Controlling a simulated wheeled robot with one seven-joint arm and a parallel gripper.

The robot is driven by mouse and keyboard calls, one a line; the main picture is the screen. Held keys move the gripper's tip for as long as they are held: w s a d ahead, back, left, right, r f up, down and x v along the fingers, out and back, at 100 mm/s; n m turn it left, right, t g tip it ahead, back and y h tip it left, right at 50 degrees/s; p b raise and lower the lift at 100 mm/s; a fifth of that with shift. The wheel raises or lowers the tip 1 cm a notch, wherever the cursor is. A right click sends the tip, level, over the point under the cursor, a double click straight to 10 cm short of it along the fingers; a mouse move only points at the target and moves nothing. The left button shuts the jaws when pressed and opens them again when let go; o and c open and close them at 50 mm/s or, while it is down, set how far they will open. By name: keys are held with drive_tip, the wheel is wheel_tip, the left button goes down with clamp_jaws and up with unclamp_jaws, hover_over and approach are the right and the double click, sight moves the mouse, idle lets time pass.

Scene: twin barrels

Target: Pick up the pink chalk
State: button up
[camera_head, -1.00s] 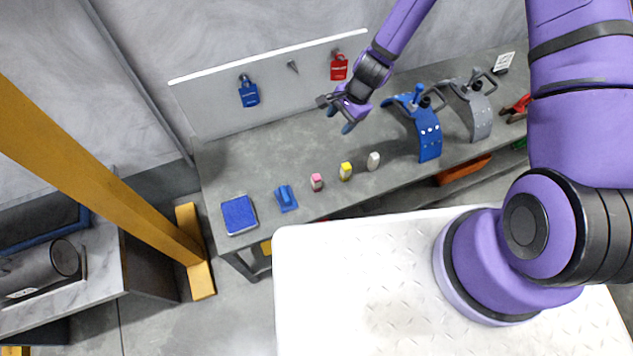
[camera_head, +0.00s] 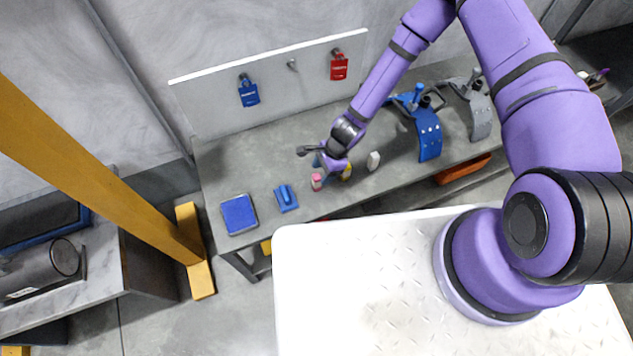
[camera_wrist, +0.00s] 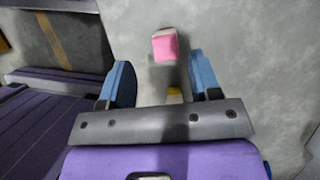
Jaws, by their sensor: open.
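The pink chalk (camera_head: 316,182) stands on the grey bench, with a pink top and a pale lower part. In the wrist view the pink chalk (camera_wrist: 165,45) lies just ahead of the gap between my two blue fingertips, not between them. My gripper (camera_head: 325,166) is low over the bench, right beside the pink chalk. In the wrist view my gripper (camera_wrist: 162,82) is open with nothing held. The yellow chalk (camera_head: 346,172) is partly hidden by my gripper; a bit of it (camera_wrist: 175,93) shows between the fingers in the wrist view.
A white chalk (camera_head: 373,161) stands to the right. A blue eraser-like block (camera_head: 286,198) and a blue pad (camera_head: 239,214) lie to the left on the bench (camera_head: 225,165). Blue (camera_head: 428,130) and grey (camera_head: 480,112) curved stands are at the right. Blue and red tags hang on the back panel.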

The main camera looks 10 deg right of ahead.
sight(317, 176)
drive_tip(key=shift+w+a+x, duration=0.15)
drive_tip(key=shift+x, duration=1.3)
drive_tip(key=shift+w+a+x, duration=0.15)
drive_tip(key=shift+x, duration=1.25)
drive_tip(key=shift+r, duration=0.1)
drive_tip(key=c, duration=1)
